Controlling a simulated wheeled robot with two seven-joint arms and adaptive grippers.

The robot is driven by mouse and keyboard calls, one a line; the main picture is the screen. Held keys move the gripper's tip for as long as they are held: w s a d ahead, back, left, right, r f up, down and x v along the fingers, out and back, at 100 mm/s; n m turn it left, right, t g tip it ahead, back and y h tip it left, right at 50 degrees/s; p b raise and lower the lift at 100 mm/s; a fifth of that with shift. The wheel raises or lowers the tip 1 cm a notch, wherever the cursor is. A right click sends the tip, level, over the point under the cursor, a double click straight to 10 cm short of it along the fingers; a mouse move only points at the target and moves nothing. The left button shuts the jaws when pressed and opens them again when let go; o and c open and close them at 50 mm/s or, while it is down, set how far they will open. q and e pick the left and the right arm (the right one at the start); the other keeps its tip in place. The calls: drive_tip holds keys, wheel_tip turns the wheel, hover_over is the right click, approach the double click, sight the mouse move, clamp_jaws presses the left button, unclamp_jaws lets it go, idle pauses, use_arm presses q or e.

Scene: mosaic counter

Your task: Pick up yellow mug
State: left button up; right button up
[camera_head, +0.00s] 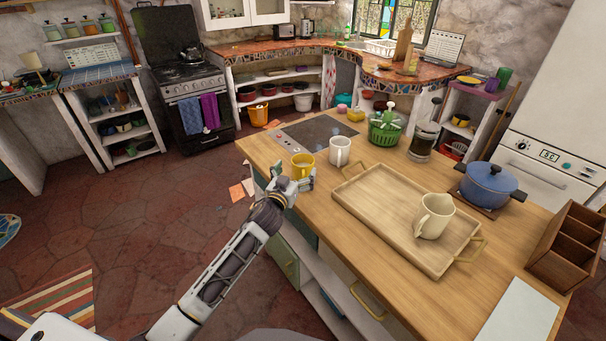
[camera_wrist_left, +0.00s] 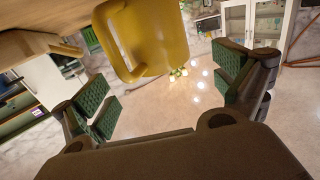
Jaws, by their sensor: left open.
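The yellow mug (camera_head: 302,165) stands upright near the left edge of the wooden island counter. My left gripper (camera_head: 300,182) is right in front of it in the head view, low at the counter edge. In the left wrist view the yellow mug (camera_wrist_left: 150,38) fills the upper middle, with its handle at its left side. The open jaws of my left gripper (camera_wrist_left: 172,95) show below and to both sides of it, with green pads. The jaws look empty, and I cannot tell whether a pad touches the mug. My right gripper is not in view.
A white mug (camera_head: 340,150) stands just right of the yellow one. A wooden tray (camera_head: 385,205) holds a cream pitcher (camera_head: 434,216). A dark cooktop (camera_head: 318,131) lies behind the mugs. A green basket (camera_head: 384,130), a French press (camera_head: 423,140) and a blue pot (camera_head: 489,184) stand farther right.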

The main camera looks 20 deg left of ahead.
use_arm(q)
drive_tip(key=shift+w+d, duration=0.1)
drive_tip(key=shift+w, duration=0.85)
drive_tip(key=shift+w+d+p, duration=0.1)
drive_tip(key=shift+w+p, duration=0.2)
drive_tip(key=shift+w, duration=1.2)
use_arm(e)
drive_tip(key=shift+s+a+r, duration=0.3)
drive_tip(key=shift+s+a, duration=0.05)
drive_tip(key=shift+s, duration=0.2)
use_arm(q)
drive_tip(key=shift+c, duration=0.5)
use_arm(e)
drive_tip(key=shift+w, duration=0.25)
use_arm(q)
drive_tip(key=c, duration=1.9)
drive_tip(key=shift+o, duration=0.2)
drive_tip(key=r, duration=0.2)
wheel_tip(320, 180, up, 8)
hover_over(299, 167)
drive_tip(key=w, duration=0.3)
drive_tip(key=shift+s+p, duration=0.25)
drive_tip(key=shift+p, duration=0.15)
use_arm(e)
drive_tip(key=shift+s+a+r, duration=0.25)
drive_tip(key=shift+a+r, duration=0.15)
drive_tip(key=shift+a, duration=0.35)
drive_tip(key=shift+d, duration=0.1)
